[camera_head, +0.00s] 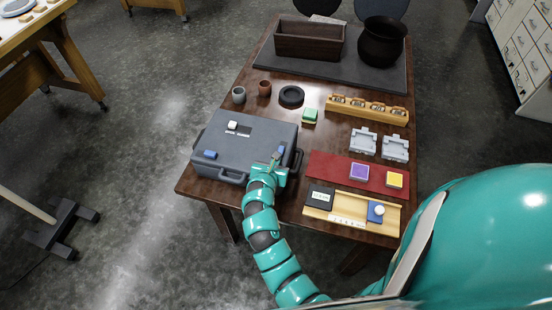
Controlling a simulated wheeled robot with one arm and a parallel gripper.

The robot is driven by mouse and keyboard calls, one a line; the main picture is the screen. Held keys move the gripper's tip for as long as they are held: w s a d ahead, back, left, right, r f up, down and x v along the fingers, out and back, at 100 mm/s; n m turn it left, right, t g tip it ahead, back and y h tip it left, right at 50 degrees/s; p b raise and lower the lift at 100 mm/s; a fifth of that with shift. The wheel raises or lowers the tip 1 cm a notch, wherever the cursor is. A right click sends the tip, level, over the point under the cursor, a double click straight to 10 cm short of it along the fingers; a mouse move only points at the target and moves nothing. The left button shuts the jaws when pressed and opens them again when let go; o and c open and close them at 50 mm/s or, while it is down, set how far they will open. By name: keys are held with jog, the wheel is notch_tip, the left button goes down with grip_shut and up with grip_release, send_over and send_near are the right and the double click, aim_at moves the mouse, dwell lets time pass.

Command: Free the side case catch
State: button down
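A dark grey case (236,133) lies closed on the left part of the brown table. A blue catch (210,154) shows on its front edge at the left. A handle shows on its front side, and another handle on its right end. My teal gripper (275,160) is at the case's right front corner, by a small blue part (281,150) that looks like another catch. The fingertips are small and partly hidden, so I cannot tell whether they touch that part or are open or shut. A white block (232,125) and a label are on the lid.
Small cups (239,95) and a black ring (291,95) stand behind the case. A green block (310,115), a wooden rack (367,109), a red mat (328,169) and a wooden tray (340,214) are to the right. A brown box (309,41) and dark pot (381,42) stand at the back.

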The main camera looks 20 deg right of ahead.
jog(key=shift+w+d, duration=0.15)
dwell(0.3)
jog(key=shift+d+f+b, duration=0.3)
jog(key=shift+f+b, duration=0.35)
jog(key=shift+w+d+f+b, duration=0.15)
jog(key=shift+w+b, duration=0.1)
jog(key=shift+b, duration=0.3)
jog(key=shift+w+d+r+b, duration=0.3)
jog(key=shift+w+b, duration=0.1)
jog(key=shift+w, duration=0.2)
jog(key=shift+w+d+r+b, duration=0.3)
jog(key=shift+w+b, duration=0.1)
jog(key=shift+w, duration=0.2)
jog(key=shift+w+r, duration=0.1)
jog(key=shift+r, duration=0.1)
